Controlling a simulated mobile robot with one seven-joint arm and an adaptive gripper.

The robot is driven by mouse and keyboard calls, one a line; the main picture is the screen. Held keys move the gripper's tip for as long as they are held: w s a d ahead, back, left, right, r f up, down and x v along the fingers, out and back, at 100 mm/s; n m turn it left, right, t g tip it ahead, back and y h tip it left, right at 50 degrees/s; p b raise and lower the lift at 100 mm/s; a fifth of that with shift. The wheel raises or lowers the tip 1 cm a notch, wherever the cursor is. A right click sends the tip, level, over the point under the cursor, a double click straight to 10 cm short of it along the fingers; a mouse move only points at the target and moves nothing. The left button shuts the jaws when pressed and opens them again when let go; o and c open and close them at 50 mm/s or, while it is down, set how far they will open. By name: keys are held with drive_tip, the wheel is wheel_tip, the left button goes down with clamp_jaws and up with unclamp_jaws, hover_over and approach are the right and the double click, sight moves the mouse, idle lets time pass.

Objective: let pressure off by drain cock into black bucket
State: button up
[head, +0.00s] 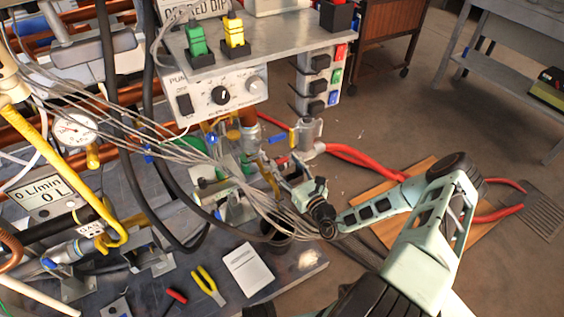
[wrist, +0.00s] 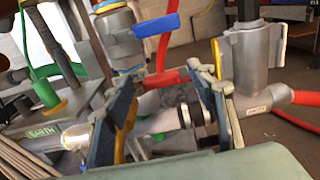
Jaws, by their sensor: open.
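My gripper (head: 288,182) is open beside the bench-edge pipework. In the wrist view its two blue-padded fingers (wrist: 162,98) stand either side of a grey metal fitting (wrist: 172,98) and show no grip on it. A black-ringed end (wrist: 203,112) of pipework shows by the right finger. I cannot tell which part is the drain cock. A dark round opening (head: 279,228) sits under the grey cables; I cannot tell whether it is the black bucket.
Grey cables (head: 230,180) and red hoses (head: 365,160) run close to my gripper. A pump control box (head: 215,95) stands above. Pliers (head: 208,284) and a white card (head: 248,270) lie on the bench. A grey cylinder (wrist: 250,60) stands right of my fingers. Floor at right is mostly clear.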

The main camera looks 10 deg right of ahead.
drive_tip(key=shift+x, duration=1.3)
clamp_jaws()
